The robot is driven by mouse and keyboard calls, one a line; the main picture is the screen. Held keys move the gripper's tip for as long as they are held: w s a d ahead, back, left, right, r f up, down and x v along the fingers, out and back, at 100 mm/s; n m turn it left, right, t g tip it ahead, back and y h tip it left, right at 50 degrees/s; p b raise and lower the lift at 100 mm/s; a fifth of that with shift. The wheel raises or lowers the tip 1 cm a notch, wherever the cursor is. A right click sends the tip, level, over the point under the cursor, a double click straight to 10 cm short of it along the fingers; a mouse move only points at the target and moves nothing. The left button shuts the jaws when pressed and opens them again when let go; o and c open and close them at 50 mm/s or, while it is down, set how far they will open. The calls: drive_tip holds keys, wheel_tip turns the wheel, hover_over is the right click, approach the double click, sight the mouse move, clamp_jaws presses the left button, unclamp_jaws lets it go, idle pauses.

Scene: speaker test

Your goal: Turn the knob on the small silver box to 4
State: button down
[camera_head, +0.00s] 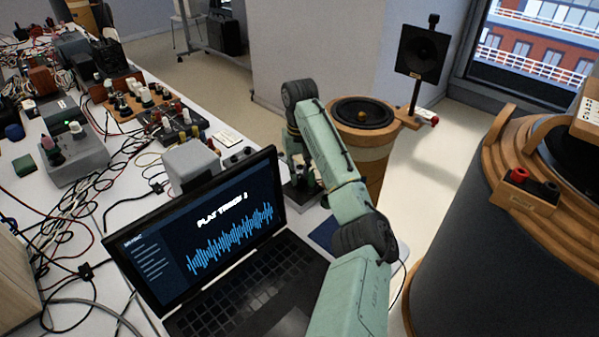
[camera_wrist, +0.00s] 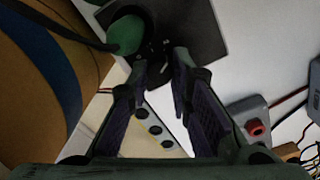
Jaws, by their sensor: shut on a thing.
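The small silver box (camera_head: 190,165) stands on the white table behind the laptop in the head view. A grey box with a red knob (camera_wrist: 257,129) shows at lower right in the wrist view; I cannot tell for certain that it is the same box. I cannot make out what that thing is. The gripper is apart from the red knob. No dial numbers are readable.
The open laptop (camera_head: 215,230) stands in front of the silver box. A wooden barrel speaker (camera_head: 372,165) is right of my arm. A strip with black round parts (camera_wrist: 154,129) lies below the fingertips in the wrist view. Cables and several devices crowd the table's left.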

drive_tip(key=m, duration=0.5)
drive_tip(key=shift+m, duration=0.4)
idle(0.3)
drive_tip(key=c, duration=1.5)
unclamp_jaws()
drive_tip(key=shift+o, duration=0.2)
drive_tip(key=shift+d, duration=0.1)
